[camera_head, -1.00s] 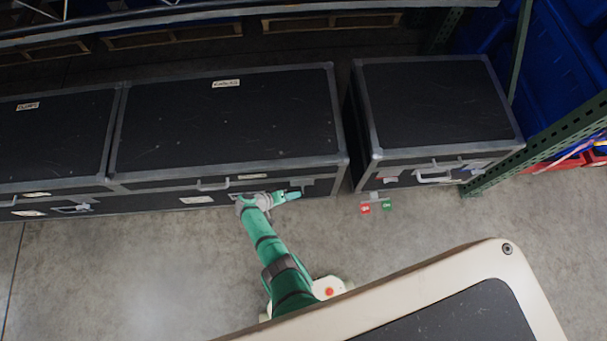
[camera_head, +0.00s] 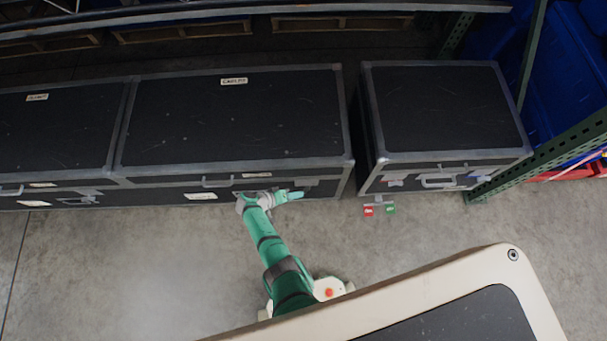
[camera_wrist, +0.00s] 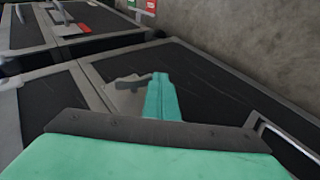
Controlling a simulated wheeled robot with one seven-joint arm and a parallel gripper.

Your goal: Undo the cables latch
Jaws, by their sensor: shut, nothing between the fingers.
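The cables case (camera_head: 240,118) is the middle black case with grey edging and a "CABLES" label on its lid, which looks closed. Its latch, a grey plate with a small lever (camera_wrist: 130,82), is on the front face towards the right end. In the head view the latch is small and hard to make out behind my gripper. My gripper (camera_head: 293,195), teal, is in front of that face near the latch. In the wrist view my gripper (camera_wrist: 162,97) is shut and empty, its fingers just right of the lever. I cannot tell whether they touch it.
A third case (camera_head: 55,125) adjoins on the left. A green rack upright (camera_head: 560,145) is at right.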

